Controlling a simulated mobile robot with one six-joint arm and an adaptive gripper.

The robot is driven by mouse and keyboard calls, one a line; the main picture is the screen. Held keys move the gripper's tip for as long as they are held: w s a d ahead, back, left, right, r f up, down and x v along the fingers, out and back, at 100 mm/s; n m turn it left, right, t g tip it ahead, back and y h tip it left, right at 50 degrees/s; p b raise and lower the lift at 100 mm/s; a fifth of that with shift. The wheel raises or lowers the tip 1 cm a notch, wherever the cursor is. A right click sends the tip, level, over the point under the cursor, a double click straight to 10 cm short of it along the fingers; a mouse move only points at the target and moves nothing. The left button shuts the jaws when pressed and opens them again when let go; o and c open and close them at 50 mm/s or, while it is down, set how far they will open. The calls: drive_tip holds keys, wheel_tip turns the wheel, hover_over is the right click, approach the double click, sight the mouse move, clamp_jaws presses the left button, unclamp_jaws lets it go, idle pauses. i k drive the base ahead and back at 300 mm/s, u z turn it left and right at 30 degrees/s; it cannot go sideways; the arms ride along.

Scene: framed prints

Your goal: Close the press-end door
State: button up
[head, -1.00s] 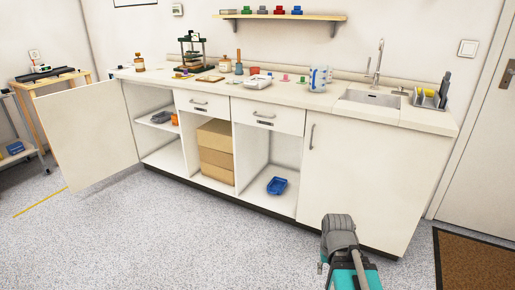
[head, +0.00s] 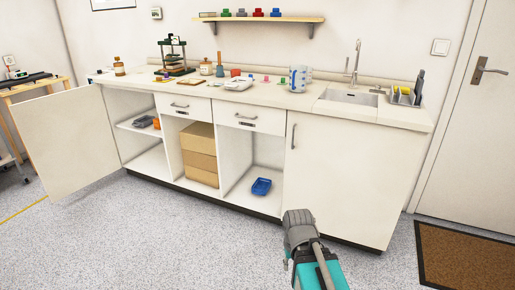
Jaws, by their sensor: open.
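The press-end door (head: 68,145) is a plain cream cabinet door at the left end of the bench. It stands wide open, swung out to the left, and shows a broad flat face. Its hinge side meets the cabinet's left edge, below the worktop end near the green press (head: 174,56). The compartment behind it is open, with a grey item and an orange item (head: 156,123) on its shelf. My grey and teal arm shows at the bottom, right of the middle, far from the door. I cannot make out my gripper's fingers in the head view.
The middle bays hold stacked cardboard boxes (head: 200,153) and a blue tray (head: 261,187). The right cabinet door (head: 345,180) is shut. A side table (head: 36,88) stands behind the open door. The speckled floor before the bench is clear; a brown mat (head: 465,257) lies at right.

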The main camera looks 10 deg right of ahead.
sight(67, 136)
drive_tip(key=u, duration=0.05)
drive_tip(key=i, duration=1)
